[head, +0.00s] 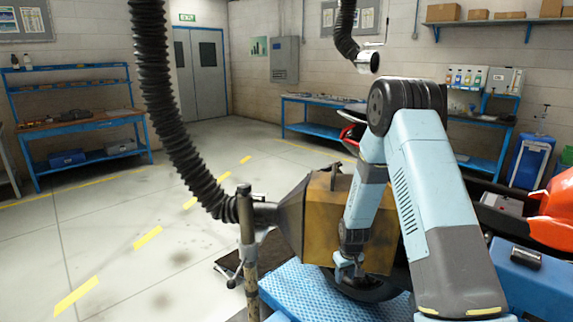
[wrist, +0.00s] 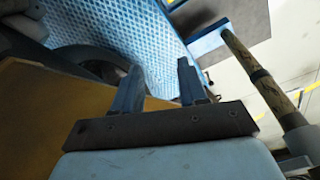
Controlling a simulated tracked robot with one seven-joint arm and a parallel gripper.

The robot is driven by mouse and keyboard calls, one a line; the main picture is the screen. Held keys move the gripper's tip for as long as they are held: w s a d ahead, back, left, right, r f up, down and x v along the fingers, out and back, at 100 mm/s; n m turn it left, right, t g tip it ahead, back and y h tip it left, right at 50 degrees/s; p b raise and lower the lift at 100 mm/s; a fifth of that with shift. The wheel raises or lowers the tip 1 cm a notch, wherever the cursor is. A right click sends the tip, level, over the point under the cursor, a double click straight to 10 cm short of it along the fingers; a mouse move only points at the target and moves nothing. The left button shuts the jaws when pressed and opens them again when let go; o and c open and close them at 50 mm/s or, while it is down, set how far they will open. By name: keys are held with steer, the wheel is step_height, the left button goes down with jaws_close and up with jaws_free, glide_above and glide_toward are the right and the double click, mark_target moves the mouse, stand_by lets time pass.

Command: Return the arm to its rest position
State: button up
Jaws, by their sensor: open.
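My arm is bent in front of me in the head view, its elbow high and its forearm hanging down. My gripper (head: 347,268) points down beside a yellow-brown box-shaped hood (head: 318,215), above a blue chequered platform (head: 330,300). In the wrist view my gripper (wrist: 160,85) shows two fingers spread apart with nothing between them. The hood's yellow side (wrist: 40,110) lies close on the left there. I cannot tell whether the arm touches the hood.
A black ribbed hose (head: 172,110) runs down to the hood beside an upright post (head: 248,240). A dark tyre (head: 370,288) is partly hidden under the hood. Red bodywork (head: 556,210) and a blue box (head: 530,275) stand at the right. The floor at left is open.

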steer(key=s+d+r+m+t, duration=0.1)
steer(key=s+r, duration=0.2)
steer(key=r, duration=0.7)
steer(key=s+r, duration=0.3)
steer(key=r, duration=0.7)
steer(key=s+d+r+m+t, duration=0.1)
steer(key=s+r, duration=0.2)
steer(key=r, duration=0.7)
steer(key=s+r, duration=0.5)
steer(key=s, duration=0.3)
steer(key=s+r+m+t, duration=0.1)
steer(key=s+r, duration=0.4)
steer(key=s, duration=0.4)
steer(key=s+d+r+m+t, duration=0.1)
steer(key=s+r, duration=0.4)
steer(key=s, duration=0.3)
steer(key=shift+s+r, duration=0.15)
steer(key=shift+s, duration=0.1)
